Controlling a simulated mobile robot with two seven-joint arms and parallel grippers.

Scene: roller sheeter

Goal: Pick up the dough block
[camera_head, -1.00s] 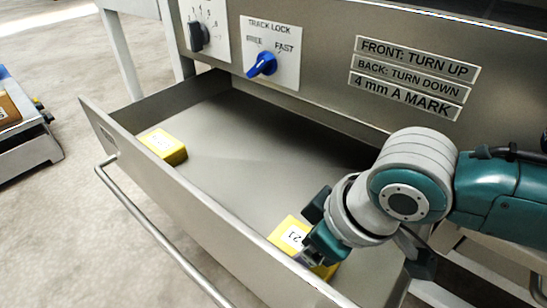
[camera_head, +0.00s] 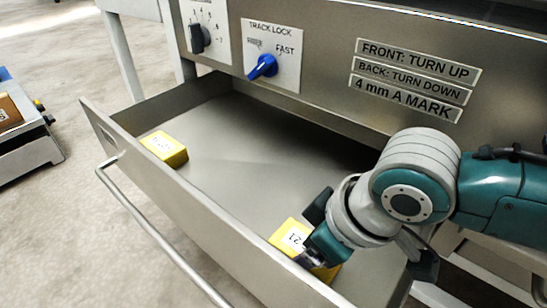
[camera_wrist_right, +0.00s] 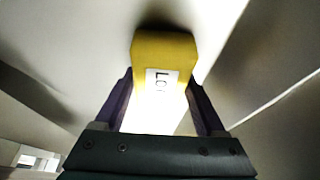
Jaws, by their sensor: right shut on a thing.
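A yellow block (camera_head: 283,233) with a white label lies in the open drawer, near the right end of its front wall. My right gripper (camera_head: 312,236) reaches down over it and is shut on it. In the right wrist view the same block (camera_wrist_right: 164,52) sits between the two fingers of my gripper (camera_wrist_right: 163,105), its label only partly readable. A second yellow block (camera_head: 165,149) with a white label lies at the left end of the drawer, apart from my gripper. I cannot tell from the labels which one is dough. My left gripper is not in view.
The steel drawer (camera_head: 232,125) is pulled out below the panel, with a bar handle (camera_head: 152,235) outside its front wall. A blue track lock knob (camera_head: 263,67) and a dark dial (camera_head: 200,38) are above. The drawer's middle floor is clear.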

